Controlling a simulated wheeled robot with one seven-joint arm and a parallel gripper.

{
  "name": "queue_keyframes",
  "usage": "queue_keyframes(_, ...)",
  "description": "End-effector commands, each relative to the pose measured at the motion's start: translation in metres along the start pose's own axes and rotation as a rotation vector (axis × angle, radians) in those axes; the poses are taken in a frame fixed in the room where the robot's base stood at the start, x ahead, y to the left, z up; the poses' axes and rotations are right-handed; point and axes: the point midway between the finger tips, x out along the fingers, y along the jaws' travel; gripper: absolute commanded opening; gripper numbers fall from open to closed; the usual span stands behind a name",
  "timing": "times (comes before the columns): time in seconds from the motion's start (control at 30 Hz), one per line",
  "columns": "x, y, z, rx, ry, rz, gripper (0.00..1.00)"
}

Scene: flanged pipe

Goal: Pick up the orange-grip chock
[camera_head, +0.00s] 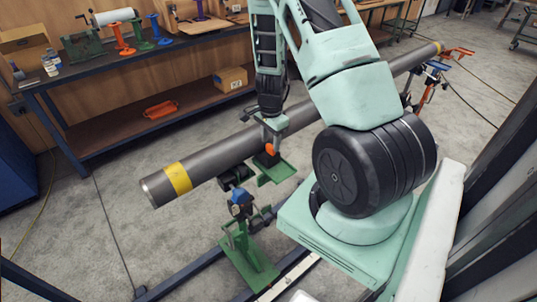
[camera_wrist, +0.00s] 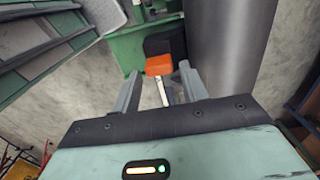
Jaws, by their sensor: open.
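The orange-grip chock has a black body and an orange grip (camera_head: 270,149). It sits on a green stand (camera_head: 276,171) close against the side of the grey pipe (camera_head: 228,153). In the wrist view, the orange grip (camera_wrist: 158,64) and black body (camera_wrist: 166,44) show just beyond my fingertips, roughly between them, with the pipe (camera_wrist: 232,50) to the right. My gripper (camera_wrist: 158,82) is open and empty, its two fingers spread on either side of the grip's near side. In the head view my gripper (camera_head: 271,138) is just above the chock, and my arm hides part of the pipe.
A workbench (camera_head: 110,50) with tools and stands runs along the back; an orange item (camera_head: 160,109) and a cardboard box (camera_head: 230,78) lie on its lower shelf. A second green stand (camera_head: 245,250) stands in front of the pipe. Open floor lies at left.

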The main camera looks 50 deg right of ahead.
Motion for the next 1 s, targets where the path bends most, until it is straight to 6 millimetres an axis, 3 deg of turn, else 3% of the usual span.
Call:
queue_keyframes(0.23,0.027,0.002,0.000,0.000,-0.001,0.002,0.44)
queue_keyframes(0.53,0.032,0.001,0.001,0.000,0.000,0.000,0.44)
queue_keyframes(0.57,0.032,0.001,0.001,0.000,0.000,0.000,0.41)
queue_keyframes(0.7,0.032,0.001,0.001,-0.001,0.000,0.000,0.02)
queue_keyframes(1.0,0.032,0.002,0.001,-0.001,0.000,0.000,0.00)
